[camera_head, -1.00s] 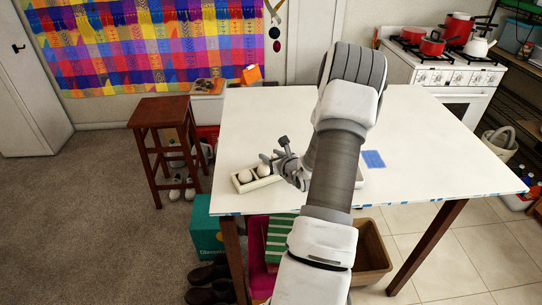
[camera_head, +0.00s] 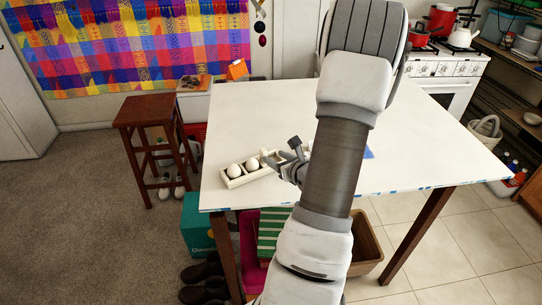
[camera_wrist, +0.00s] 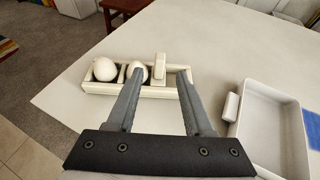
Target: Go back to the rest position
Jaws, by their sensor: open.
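My gripper (camera_head: 287,152) is open and empty, beside the right end of the crate in the head view. In the wrist view its two fingers (camera_wrist: 158,78) point toward the long white crate (camera_wrist: 103,90), the left finger overlapping part of an egg. The crate (camera_head: 247,180) lies on the white table. Two white eggs sit in it, one at its left end (camera_wrist: 104,69) and one beside it (camera_wrist: 137,71). The compartment on the right looks empty, partly behind the fingers. A small white upright tab (camera_wrist: 159,66) stands at the crate's far side.
The white table (camera_head: 255,110) has free room behind the crate. A shallow white tray (camera_wrist: 275,112) with a side handle lies right of the crate, beside a blue patch (camera_wrist: 311,127). A brown stool (camera_head: 150,110) stands left of the table; a stove (camera_head: 445,70) stands behind it.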

